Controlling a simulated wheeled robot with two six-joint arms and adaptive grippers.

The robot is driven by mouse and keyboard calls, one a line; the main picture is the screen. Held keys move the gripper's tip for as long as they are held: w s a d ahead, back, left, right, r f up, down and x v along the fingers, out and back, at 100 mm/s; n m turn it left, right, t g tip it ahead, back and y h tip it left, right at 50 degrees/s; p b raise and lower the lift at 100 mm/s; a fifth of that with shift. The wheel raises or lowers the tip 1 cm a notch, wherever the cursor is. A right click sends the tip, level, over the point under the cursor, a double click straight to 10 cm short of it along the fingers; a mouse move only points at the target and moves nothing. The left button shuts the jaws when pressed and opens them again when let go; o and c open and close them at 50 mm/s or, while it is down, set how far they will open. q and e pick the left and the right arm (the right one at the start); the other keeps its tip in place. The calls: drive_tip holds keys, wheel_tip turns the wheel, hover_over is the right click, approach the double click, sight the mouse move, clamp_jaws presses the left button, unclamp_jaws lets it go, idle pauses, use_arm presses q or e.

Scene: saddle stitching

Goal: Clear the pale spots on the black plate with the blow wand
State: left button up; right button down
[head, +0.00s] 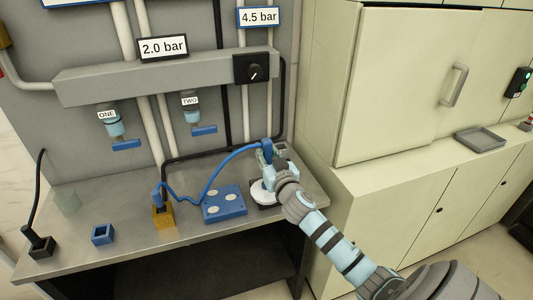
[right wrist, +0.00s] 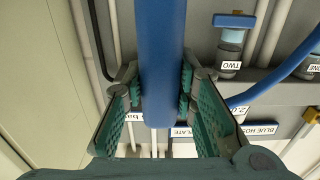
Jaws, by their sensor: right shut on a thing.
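My right gripper (head: 268,160) is shut on the blue blow wand (head: 267,147), above the right end of the bench. In the right wrist view the blue wand (right wrist: 160,60) stands between the two green-padded fingers. Below the gripper lies a dark square base (head: 254,207) with a large pale round shape (head: 262,192) on it; it seems to be the black plate, partly hidden by my gripper and arm. Just left of it a blue plate (head: 211,214) shows several pale round spots. My left gripper is not in view.
A blue hose (head: 216,172) runs from a yellow block (head: 163,216) to the wand. A blue block (head: 103,235) and a black block (head: 40,246) with a dark hose stand left. Valves ONE (head: 112,122) and TWO (head: 194,110) hang behind. A pale cabinet (head: 398,80) stands right.

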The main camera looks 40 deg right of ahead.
sight(266, 139)
idle(0.5)
wheel_tip(266, 139, up, 5)
drive_tip(key=p, duration=0.4)
drive_tip(key=shift+r, duration=0.1)
